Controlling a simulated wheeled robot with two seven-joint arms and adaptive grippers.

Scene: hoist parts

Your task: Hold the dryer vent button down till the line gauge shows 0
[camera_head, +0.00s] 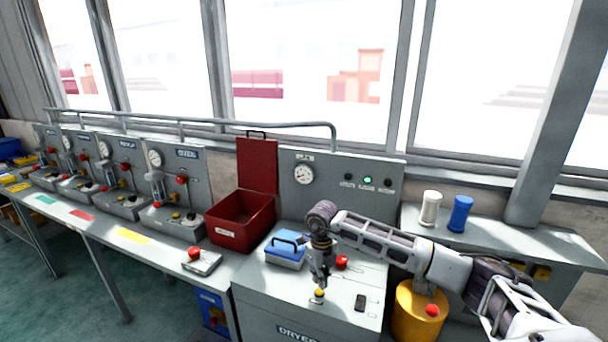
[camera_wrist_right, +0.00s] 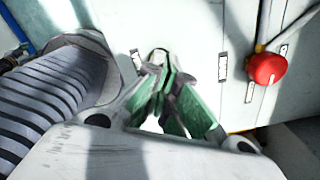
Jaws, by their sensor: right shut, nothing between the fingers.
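The dryer cabinet (camera_head: 262,302) with its "DRYER" label stands in front of the window. A small yellow button (camera_head: 319,293) is on its top near the front edge, likely the vent button. My right gripper (camera_head: 319,284) points down, shut and empty, with its tips right at the button; I cannot tell if they press it. In the right wrist view the shut fingers (camera_wrist_right: 162,62) with green pads hide the button. A round white gauge (camera_head: 303,174) is on the grey panel behind; its needle is too small to read. My left gripper is out of view.
A red knob (camera_head: 342,262) sits close behind my gripper and shows in the wrist view (camera_wrist_right: 267,68). A blue box (camera_head: 286,250) and an open red box (camera_head: 240,222) stand to the left. A green lamp (camera_head: 367,180) is lit. White and blue cylinders (camera_head: 460,214) stand right.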

